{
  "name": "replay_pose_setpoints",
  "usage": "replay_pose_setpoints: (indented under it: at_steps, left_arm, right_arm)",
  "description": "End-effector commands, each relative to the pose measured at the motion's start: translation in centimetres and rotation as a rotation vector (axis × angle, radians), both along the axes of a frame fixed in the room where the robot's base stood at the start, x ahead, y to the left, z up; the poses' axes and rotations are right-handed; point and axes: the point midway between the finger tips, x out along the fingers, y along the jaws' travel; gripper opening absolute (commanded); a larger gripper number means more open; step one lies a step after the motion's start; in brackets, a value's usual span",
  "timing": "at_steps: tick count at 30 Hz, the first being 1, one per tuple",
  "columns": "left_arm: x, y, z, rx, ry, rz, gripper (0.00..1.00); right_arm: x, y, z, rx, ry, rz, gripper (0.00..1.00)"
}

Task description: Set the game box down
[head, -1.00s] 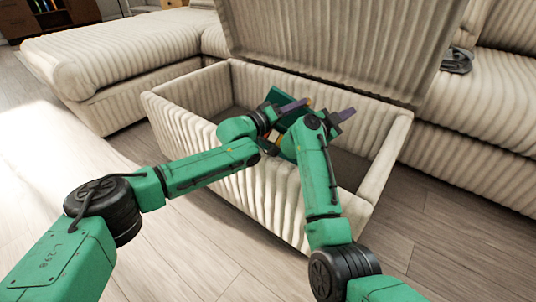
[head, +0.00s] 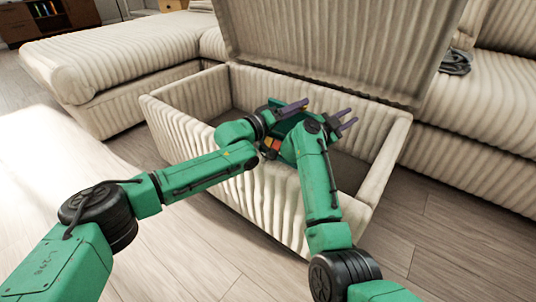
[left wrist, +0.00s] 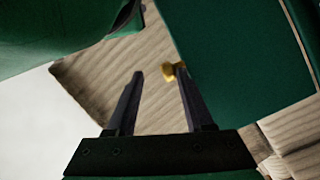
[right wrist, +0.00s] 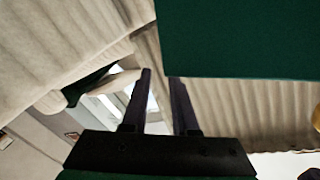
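The green game box (head: 288,147) is inside the open ottoman, partly hidden between my arms, with orange and red patches showing. In the left wrist view its green face (left wrist: 240,50) fills the upper right, beside the right-hand finger. My left gripper (head: 296,108) is open; its fingers (left wrist: 155,75) are apart with nothing between them. My right gripper (head: 350,118) is open, fingers spread and empty. In the right wrist view the box (right wrist: 240,40) lies above and right of the fingers (right wrist: 160,75). Whether the box touches the ottoman floor is hidden.
The ribbed cream ottoman (head: 190,125) has its lid (head: 335,45) raised behind the grippers. Its right interior looks free. Sofa sections stand at left (head: 120,60) and right (head: 480,110). A small yellow part (left wrist: 169,70) shows by the left gripper's finger.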

Motion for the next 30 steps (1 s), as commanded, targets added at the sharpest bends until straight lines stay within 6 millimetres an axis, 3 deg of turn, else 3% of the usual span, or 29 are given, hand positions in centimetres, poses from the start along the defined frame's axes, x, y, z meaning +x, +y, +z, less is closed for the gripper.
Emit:
replay_pose_setpoints:
  at_steps: [1, 12, 21, 23, 25, 26, 30]
  left_arm:
    - [-0.9, 0.5, -3.4, 0.036, 0.041, -0.003, 0.47]
    - [-4.6, 5.6, -0.9, 0.016, 0.013, 0.003, 0.47]
    - [-5.0, 6.0, -0.1, 0.009, 0.003, 0.002, 0.47]
    - [-5.0, 6.0, -0.1, 0.008, 0.004, 0.002, 0.47]
    - [-5.0, 6.0, -0.1, 0.007, 0.003, 0.002, 0.47]
    - [-5.0, 6.0, 0.0, 0.007, 0.003, 0.002, 0.47]
    - [-5.0, 6.0, 0.0, 0.006, 0.002, 0.002, 0.47]
  right_arm:
    - [0.0, 0.0, -0.3, 0.000, 0.000, 0.000, 0.27]
    - [0.0, 0.0, -0.2, 0.000, 0.000, 0.000, 0.27]
    - [0.0, 0.0, 0.0, -0.001, -0.001, -0.001, 0.27]
    - [0.0, 0.0, 0.0, -0.001, -0.001, -0.001, 0.46]
    - [0.0, 0.0, 0.0, -0.001, -0.001, -0.001, 0.73]
    - [0.0, 0.0, 0.0, -0.001, -0.001, -0.001, 0.77]
    - [0.0, 0.0, 0.0, -0.001, -0.001, -0.001, 0.77]
